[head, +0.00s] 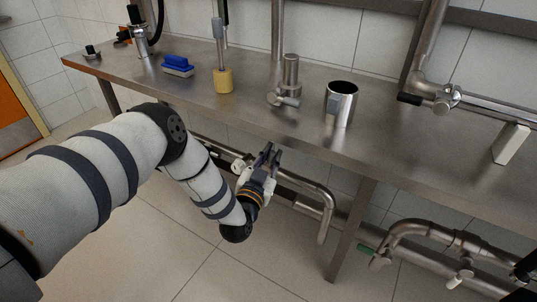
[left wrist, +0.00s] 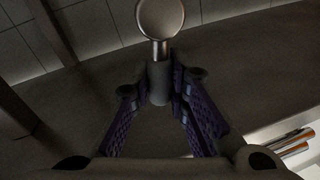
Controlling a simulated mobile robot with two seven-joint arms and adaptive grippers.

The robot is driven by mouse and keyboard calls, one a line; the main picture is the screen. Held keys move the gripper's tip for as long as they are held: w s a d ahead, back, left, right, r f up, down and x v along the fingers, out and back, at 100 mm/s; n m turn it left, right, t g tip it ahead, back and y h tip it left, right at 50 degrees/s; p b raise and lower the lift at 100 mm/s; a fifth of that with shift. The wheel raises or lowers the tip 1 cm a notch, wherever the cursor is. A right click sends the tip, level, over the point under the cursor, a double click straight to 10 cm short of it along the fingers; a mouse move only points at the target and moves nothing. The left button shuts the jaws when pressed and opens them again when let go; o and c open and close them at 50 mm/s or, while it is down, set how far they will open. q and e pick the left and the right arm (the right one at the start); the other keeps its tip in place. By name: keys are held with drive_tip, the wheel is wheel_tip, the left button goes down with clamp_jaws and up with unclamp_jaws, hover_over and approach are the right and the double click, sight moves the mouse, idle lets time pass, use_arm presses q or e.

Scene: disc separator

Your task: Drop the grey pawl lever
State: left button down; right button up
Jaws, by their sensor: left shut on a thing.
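My left gripper (head: 268,157) is in front of and below the front edge of the steel bench, its dark fingers pointing up. In the left wrist view the gripper (left wrist: 160,75) is shut on a short grey cylinder, which I take for the grey pawl lever (left wrist: 159,84). A thin metal neck and a round shiny end (left wrist: 160,18) stand up beyond the grey part, in line with it. In the head view the lever cannot be made out between the fingers. My right gripper is not in view.
The steel bench (head: 405,140) bears a metal cup (head: 341,103), a metal fitting with a side handle (head: 290,82), a yellow block (head: 223,82) and a blue brush (head: 177,64). Pipes (head: 320,190) run below its front edge, close beside my left gripper.

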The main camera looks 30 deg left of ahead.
use_arm(q)
drive_tip(key=d+f+m+t+h+b, duration=0.1)
drive_tip(key=d+f+m+h+b, duration=0.2)
drive_tip(key=m, duration=1.4)
drive_tip(key=shift+s+d+f+m+t+h+b, duration=0.25)
drive_tip(key=shift+d+f+t+b, duration=0.2)
drive_tip(key=shift+f, duration=0.65)
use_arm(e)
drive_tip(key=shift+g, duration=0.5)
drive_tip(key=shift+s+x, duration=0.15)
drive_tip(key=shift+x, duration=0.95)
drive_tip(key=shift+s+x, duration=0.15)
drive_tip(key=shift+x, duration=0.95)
use_arm(q)
drive_tip(key=shift+m+h, duration=0.25)
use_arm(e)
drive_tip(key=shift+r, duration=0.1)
use_arm(q)
drive_tip(key=c, duration=1.5)
unclamp_jaws()
drive_tip(key=shift+c, duration=0.2)
